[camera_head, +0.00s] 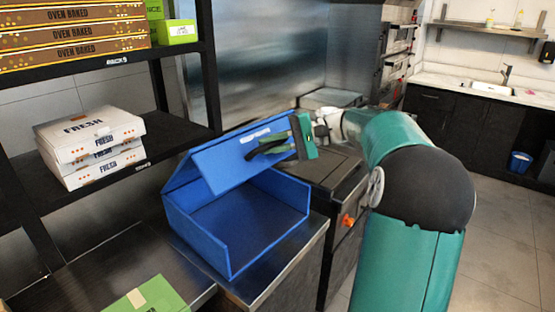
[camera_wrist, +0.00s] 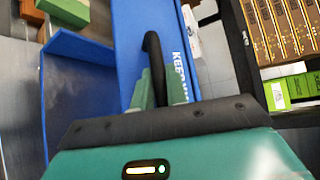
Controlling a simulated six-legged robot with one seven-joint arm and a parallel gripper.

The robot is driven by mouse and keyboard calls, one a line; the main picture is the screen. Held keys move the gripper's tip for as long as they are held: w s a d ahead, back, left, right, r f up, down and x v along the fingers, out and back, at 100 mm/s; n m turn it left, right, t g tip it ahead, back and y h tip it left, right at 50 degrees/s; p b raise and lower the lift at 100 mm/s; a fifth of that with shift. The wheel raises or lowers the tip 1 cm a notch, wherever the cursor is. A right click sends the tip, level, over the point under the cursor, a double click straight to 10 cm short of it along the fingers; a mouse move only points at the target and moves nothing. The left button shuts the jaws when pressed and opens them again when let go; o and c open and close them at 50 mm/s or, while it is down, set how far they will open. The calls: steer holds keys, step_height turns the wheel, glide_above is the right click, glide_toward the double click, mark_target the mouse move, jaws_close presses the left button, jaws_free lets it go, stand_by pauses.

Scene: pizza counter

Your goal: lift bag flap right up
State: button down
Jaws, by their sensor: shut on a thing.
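The blue delivery bag (camera_head: 205,238) stands on the steel counter with its front open and its inside empty. Its blue flap (camera_head: 215,162) is raised and tilted over the bag, with white lettering near its upper edge. My gripper (camera_head: 270,146) is at the flap's right part, shut on the black handle of the flap. In the wrist view the black handle (camera_wrist: 152,50) rises between the green fingers (camera_wrist: 160,88), against the blue flap (camera_wrist: 130,45). The bag's inside (camera_wrist: 75,95) shows at the left there.
A black rack (camera_head: 110,165) at the left holds white FRESH boxes (camera_head: 92,150) and OVEN BAKED boxes (camera_head: 75,35). A green box (camera_head: 150,298) lies on the counter (camera_head: 80,275) in front. A stove with an orange knob (camera_head: 347,220) stands right of the bag.

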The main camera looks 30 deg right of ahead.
steer(key=shift+w+r, duration=0.15)
steer(key=shift+r, duration=0.05)
steer(key=c, duration=1.7)
jaws_free()
steer(key=v, duration=1.3)
steer(key=shift+d, duration=0.35)
steer(key=shift+o, duration=0.3)
steer(key=o, duration=1)
